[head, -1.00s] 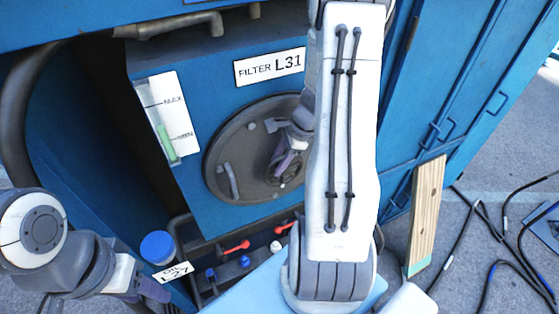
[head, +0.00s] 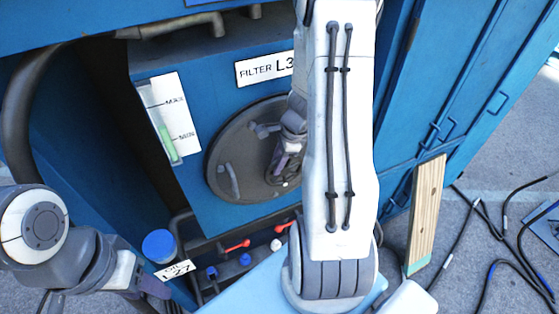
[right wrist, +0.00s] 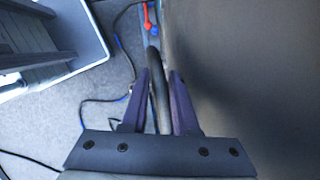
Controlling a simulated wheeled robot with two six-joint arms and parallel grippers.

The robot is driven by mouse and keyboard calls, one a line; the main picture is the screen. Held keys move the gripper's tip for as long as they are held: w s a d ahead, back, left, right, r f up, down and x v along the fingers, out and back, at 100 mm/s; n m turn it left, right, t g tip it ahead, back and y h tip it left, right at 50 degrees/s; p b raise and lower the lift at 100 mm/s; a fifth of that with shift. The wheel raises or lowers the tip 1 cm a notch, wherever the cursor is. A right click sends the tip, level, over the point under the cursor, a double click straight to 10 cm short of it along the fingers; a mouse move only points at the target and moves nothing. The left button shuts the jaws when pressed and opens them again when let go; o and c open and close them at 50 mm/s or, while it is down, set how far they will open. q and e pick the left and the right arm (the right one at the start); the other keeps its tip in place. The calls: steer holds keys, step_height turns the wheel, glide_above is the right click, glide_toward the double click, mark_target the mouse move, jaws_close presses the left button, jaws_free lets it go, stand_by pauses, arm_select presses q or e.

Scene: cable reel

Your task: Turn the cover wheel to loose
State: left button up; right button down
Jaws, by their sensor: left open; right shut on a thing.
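The cover wheel (head: 225,155) is a round dark grey disc on the blue filter box, with raised handles on its face. It is partly hidden behind my right arm. My right gripper (head: 279,165) is at the right part of the wheel's face. In the right wrist view, the right gripper (right wrist: 160,85) is shut on a dark curved handle (right wrist: 157,95), with a purple finger on each side of it. The wheel's dark face fills the right of that view. My left gripper (head: 155,288) is open, low at the left and away from the wheel.
A filter label (head: 262,68) and a level gauge (head: 168,117) are on the box. Below are a blue cap (head: 159,246), a tag (head: 175,270) and red (head: 238,245) and blue fittings. A wooden plank (head: 427,215) leans at the right; cables lie on the ground.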

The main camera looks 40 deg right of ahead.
steer(key=shift+a, duration=0.1)
steer(key=c, duration=0.9)
jaws_free()
steer(key=shift+r, duration=0.3)
steer(key=v, duration=1)
steer(key=shift+f, duration=0.15)
